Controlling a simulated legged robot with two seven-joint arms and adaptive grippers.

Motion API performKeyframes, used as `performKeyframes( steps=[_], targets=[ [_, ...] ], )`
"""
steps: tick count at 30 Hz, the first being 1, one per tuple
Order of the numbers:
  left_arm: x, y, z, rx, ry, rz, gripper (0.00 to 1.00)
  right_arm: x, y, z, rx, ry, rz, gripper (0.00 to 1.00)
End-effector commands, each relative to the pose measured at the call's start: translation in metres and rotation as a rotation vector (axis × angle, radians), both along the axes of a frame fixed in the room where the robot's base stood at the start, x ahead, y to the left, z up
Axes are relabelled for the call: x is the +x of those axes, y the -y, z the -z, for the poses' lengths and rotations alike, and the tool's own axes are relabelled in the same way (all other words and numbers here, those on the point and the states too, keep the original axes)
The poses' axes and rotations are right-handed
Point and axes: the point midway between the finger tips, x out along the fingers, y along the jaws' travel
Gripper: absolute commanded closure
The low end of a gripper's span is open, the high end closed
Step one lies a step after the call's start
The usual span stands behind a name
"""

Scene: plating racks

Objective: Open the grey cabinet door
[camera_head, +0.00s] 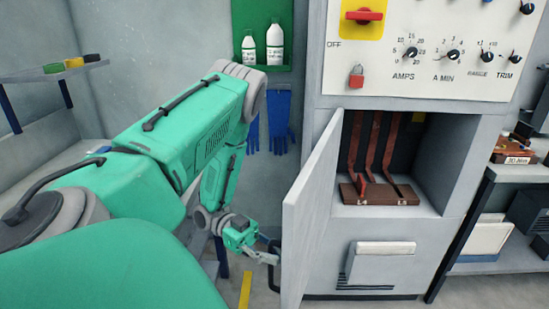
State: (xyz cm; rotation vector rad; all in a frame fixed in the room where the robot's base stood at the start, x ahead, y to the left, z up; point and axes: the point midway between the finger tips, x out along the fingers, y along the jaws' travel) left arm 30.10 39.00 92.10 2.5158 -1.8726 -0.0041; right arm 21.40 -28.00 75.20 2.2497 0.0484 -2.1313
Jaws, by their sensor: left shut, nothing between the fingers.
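A dark handle (273,271) shows at the door's outer left side. My left gripper (268,257) is low, left of the door and close to the handle. It is shut with nothing between its fingers; I cannot tell whether it touches the handle. My right gripper is not in view.
Inside the cabinet, a brown block (380,194) carries reddish-brown upright bars. Above is a control panel (440,80) with knobs and a red switch (363,15). Blue gloves (281,122) hang below a green bottle shelf (262,68). A shelf unit (507,170) stands at right.

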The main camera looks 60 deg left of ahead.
Motion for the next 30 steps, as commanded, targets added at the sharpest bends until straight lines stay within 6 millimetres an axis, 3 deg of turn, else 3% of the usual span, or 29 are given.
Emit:
performKeyframes(
  steps=[1,3,16,30],
  targets=[
    [0.004,-0.001,0.0,0.004,0.007,-0.006,0.87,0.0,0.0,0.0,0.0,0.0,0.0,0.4],
    [0.003,-0.001,0.0,0.003,0.006,-0.005,0.67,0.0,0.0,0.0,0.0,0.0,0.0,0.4],
    [-0.002,-0.01,0.0,0.002,0.006,-0.003,0.67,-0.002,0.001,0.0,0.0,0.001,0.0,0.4],
    [-0.027,-0.097,0.001,0.004,0.005,-0.003,0.67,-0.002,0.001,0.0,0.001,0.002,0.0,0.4]
  ],
)
